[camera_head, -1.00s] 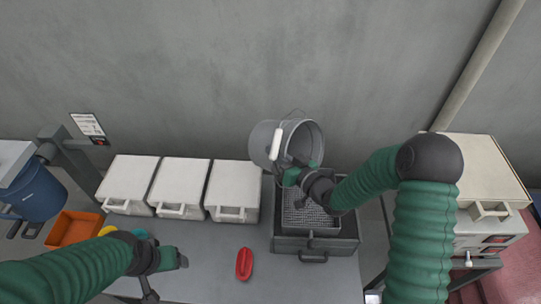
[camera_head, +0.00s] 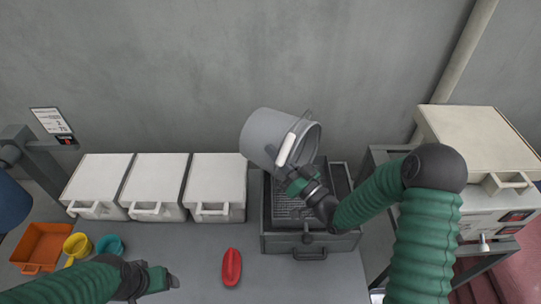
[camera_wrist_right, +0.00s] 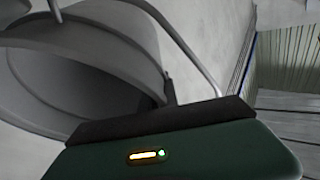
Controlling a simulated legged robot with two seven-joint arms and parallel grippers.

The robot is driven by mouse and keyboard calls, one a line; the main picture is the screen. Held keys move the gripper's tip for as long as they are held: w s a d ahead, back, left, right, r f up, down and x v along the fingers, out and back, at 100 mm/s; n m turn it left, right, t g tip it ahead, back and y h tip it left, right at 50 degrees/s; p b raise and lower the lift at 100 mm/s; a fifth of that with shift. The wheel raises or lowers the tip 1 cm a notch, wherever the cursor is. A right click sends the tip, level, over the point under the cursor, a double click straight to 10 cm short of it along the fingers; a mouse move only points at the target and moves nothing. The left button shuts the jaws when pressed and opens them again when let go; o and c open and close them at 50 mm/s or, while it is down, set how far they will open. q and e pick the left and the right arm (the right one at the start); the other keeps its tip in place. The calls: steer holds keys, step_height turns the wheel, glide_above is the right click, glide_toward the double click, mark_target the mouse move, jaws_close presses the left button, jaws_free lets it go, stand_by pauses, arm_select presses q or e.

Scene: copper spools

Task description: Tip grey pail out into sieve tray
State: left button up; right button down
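The grey pail (camera_head: 262,132) hangs tilted above the back of the sieve tray (camera_head: 281,207), its mouth turned to the right and somewhat down. Its wire bail with a white grip (camera_head: 286,149) crosses the mouth. My right gripper (camera_head: 288,176) is at the pail's near side and appears shut on its rim. In the right wrist view the pail (camera_wrist_right: 45,100) fills the left side, and the part of its inside that shows looks empty. The sieve tray has a metal mesh, partly hidden by my right arm. My left gripper (camera_head: 172,281) is low at the left, apart from everything; its fingers are too small to read.
Three white lidded boxes (camera_head: 153,182) stand left of the tray. A red scoop (camera_head: 231,267) lies on the bench in front. An orange bin (camera_head: 40,246), a yellow cup (camera_head: 77,244) and a teal cup (camera_head: 110,245) are at the left. A cream machine (camera_head: 478,140) stands at the right.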

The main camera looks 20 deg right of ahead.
steer(key=shift+m+t+y, duration=0.3)
steer(key=shift+t, duration=0.6)
steer(key=shift+s+d+f+b, duration=0.35)
steer(key=shift+f+b, duration=0.3)
steer(key=shift+b, duration=0.45)
steer(key=shift+s+d+f+b, duration=0.25)
steer(key=shift+f+b, duration=0.45)
steer(key=shift+b, duration=0.35)
steer(key=shift+s+d+f+b, duration=0.35)
steer(key=shift+f+b, duration=0.3)
steer(key=shift+b, duration=0.45)
steer(key=shift+s+f+b, duration=0.1)
steer(key=shift+s+b, duration=0.1)
steer(key=shift+b, duration=0.15)
